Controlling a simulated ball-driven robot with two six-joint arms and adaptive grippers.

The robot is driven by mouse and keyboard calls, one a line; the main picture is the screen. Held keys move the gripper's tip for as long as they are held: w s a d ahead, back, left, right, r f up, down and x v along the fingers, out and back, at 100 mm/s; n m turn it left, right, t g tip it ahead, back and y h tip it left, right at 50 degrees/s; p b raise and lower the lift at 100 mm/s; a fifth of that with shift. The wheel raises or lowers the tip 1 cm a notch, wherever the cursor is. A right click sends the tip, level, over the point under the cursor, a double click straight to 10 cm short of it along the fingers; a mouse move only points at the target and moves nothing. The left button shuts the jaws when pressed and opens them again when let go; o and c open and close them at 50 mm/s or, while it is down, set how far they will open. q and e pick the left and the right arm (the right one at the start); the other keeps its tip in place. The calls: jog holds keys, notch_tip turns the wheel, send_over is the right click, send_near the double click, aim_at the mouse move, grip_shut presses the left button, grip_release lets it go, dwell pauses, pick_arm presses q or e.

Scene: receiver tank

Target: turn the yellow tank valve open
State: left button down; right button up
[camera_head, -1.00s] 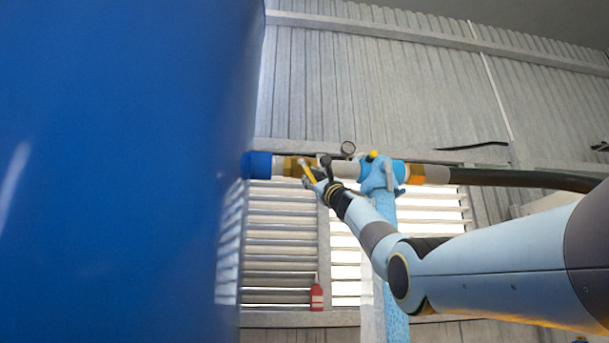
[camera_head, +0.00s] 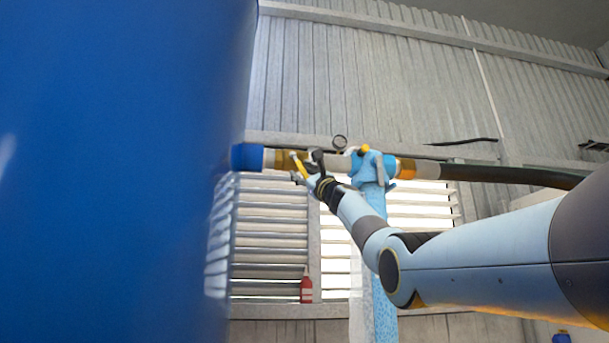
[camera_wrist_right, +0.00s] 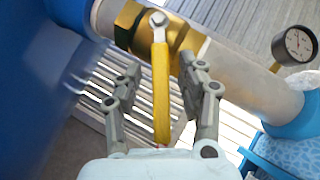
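The yellow tank valve handle (camera_wrist_right: 161,95) is a flat lever bolted at its top end to a brass valve body (camera_wrist_right: 181,38), which also shows beside the tank in the head view (camera_head: 283,159). In the wrist view the handle points down towards my palm. My right gripper (camera_wrist_right: 163,68) is open, with one grey finger on each side of the handle. A gap shows between the left finger and the handle; whether the right finger touches it I cannot tell. In the head view the handle (camera_head: 299,165) is small at my right gripper (camera_head: 309,168). My left gripper is not in view.
The large blue tank (camera_head: 110,160) fills the left side. A grey pipe (camera_head: 338,163) runs right from the valve to a blue fitting on a post (camera_head: 382,305), then a black hose (camera_head: 510,173). A gauge (camera_wrist_right: 298,43) sits on the pipe. A red extinguisher (camera_head: 306,289) stands below.

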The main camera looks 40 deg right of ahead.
jog(key=shift+s, duration=0.1)
jog(key=v, duration=1.1)
jog(key=shift+s+f, duration=0.3)
jog(key=shift+f, duration=0.05)
dwell(0.6)
